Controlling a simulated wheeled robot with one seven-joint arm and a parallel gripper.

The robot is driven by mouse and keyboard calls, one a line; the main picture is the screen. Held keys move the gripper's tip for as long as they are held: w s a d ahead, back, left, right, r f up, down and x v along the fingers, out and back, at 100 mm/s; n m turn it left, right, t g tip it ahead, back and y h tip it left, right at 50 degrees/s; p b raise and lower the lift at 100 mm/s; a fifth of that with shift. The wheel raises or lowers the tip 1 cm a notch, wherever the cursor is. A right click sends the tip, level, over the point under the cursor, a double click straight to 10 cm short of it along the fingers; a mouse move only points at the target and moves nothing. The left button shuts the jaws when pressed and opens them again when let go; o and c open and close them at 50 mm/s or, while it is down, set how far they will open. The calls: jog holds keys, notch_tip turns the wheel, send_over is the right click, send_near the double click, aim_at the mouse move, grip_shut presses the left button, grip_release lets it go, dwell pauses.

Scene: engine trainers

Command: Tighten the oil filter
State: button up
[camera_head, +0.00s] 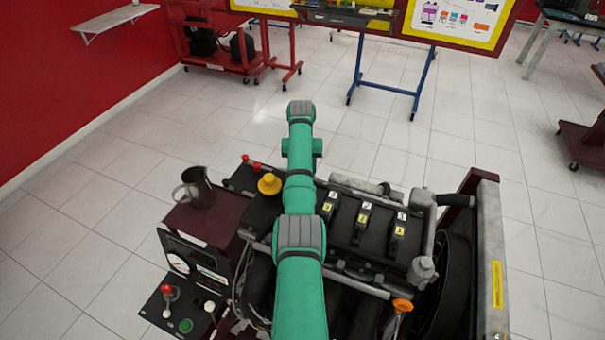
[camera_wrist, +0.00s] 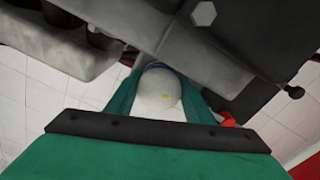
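The oil filter (camera_wrist: 157,92) is a white rounded body with a small yellow mark and a blue edge at its far end. It shows in the wrist view under the dark engine (camera_wrist: 230,45). My gripper (camera_wrist: 162,80) has its green fingers on either side of the filter, apparently against its sides, with no clear gap visible. In the head view the engine (camera_head: 375,225) stands on a trainer stand at the lower middle. My green arm crosses in front of it. My gripper and the filter are hidden in the head view.
A metal mug (camera_head: 197,187) stands on the dark red shelf left of the engine. A control panel with a gauge (camera_head: 178,263) is below it. An orange-topped dipstick (camera_head: 402,305) and a yellow cap (camera_head: 269,184) stick up from the engine. Tiled floor is open behind it.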

jog(key=shift+m, duration=0.4)
jog(key=m, duration=0.4)
jog(key=shift+w+a+m, duration=0.1)
jog(key=shift+a+m, duration=0.05)
jog(key=shift+m, duration=0.15)
jog(key=m, duration=0.6)
jog(key=shift+r, duration=0.1)
jog(key=shift+w+m, duration=0.1)
jog(key=shift+m, duration=0.2)
jog(key=o, duration=1)
jog(key=shift+o, duration=0.2)
jog(key=shift+f, duration=0.2)
jog(key=shift+s, duration=0.2)
